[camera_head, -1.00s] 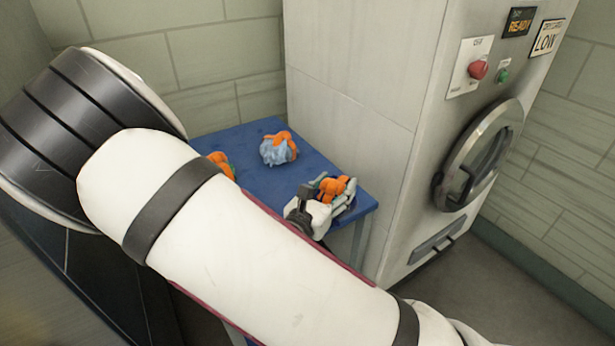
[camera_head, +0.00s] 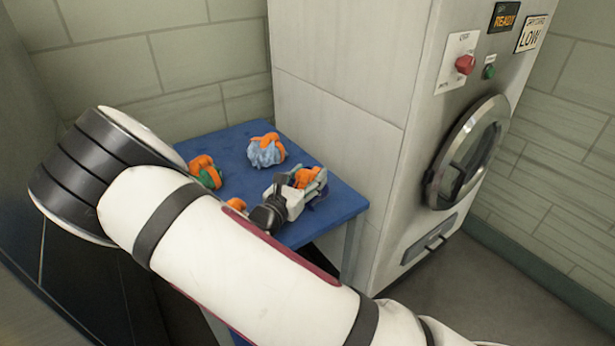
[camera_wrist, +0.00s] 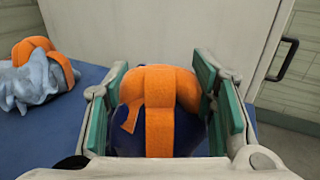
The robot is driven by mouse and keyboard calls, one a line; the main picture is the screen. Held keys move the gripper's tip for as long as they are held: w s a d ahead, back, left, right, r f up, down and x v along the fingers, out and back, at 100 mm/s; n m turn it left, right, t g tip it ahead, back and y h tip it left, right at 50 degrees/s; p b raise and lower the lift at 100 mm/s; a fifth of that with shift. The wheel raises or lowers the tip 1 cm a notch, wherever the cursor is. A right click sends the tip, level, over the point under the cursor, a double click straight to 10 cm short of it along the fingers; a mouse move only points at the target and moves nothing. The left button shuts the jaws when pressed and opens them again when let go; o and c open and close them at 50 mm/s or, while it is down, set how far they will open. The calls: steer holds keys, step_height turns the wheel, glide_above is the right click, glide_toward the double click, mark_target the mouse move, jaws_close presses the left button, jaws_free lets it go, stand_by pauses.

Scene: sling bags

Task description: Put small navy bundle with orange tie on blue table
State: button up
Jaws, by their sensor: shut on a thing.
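The small navy bundle with orange tie (camera_wrist: 160,112) sits between the two green-padded fingers of my gripper (camera_wrist: 165,105) in the wrist view. My gripper is shut on it. In the head view my gripper (camera_head: 301,186) is over the right part of the blue table (camera_head: 345,202), and the bundle's orange tie (camera_head: 306,177) shows between the fingers. The navy cloth is mostly hidden by the fingers. I cannot tell whether the bundle touches the tabletop.
A light blue bundle with orange tie (camera_head: 266,151) lies at the table's back. A green bundle with orange tie (camera_head: 205,172) lies to the left. Another orange piece (camera_head: 236,204) is partly behind my arm. A pale machine with a round door (camera_head: 466,153) stands right of the table.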

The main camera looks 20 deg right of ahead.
steer(key=o, duration=1.4)
steer(key=shift+r, duration=0.1)
